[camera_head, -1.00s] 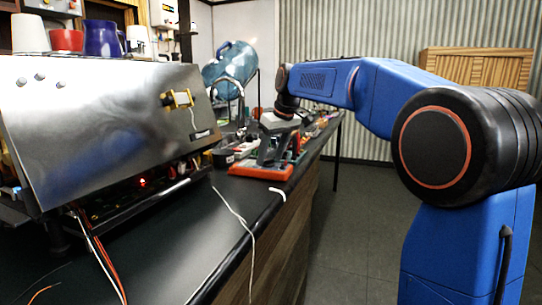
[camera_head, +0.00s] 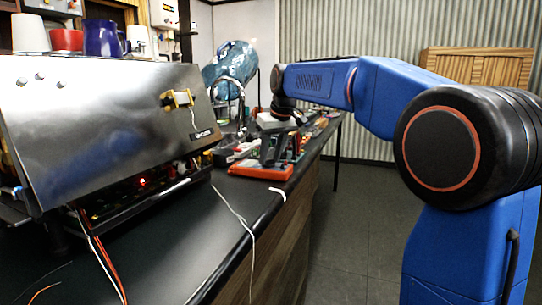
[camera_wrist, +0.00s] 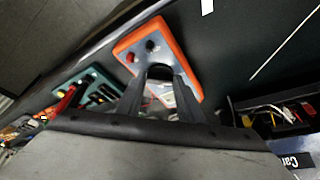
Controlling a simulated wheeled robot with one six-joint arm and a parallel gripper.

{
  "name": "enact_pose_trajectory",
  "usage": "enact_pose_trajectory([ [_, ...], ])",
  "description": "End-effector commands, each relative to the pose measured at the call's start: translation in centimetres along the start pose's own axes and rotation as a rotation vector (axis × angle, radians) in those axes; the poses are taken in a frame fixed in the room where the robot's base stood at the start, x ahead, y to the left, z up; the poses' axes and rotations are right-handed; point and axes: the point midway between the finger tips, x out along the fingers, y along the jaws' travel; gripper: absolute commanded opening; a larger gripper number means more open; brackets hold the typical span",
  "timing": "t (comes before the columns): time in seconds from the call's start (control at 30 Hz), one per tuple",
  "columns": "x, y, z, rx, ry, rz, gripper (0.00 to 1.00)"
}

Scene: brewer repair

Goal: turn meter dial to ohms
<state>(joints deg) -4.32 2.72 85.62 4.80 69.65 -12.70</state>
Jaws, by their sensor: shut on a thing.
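The meter has an orange case and lies on the dark counter (camera_head: 232,205) near its right edge, in the head view (camera_head: 258,173). In the wrist view the meter (camera_wrist: 176,40) lies face up below my gripper, with a red and a black round part near its left end. My gripper (camera_wrist: 160,72) reaches over the meter's face, its fingertips close together and shut on a small part there, likely the dial. The fingers hide that part and its pointing direction. In the head view my gripper (camera_head: 270,160) is low over the meter.
A green-faced board or case (camera_wrist: 97,88) lies close beside the meter. A black tray of small parts (camera_wrist: 280,112) stands on the other side. The steel brewer (camera_head: 110,125) fills the left of the counter. A white cable (camera_head: 240,220) lies in front.

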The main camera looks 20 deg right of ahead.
Motion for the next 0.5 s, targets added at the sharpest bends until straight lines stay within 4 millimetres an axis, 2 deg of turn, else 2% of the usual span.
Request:
enact_pose_trajectory([
  [0.5, 0.07, -0.82, -0.25, 0.438, 0.000, 0.182, 0.12],
])
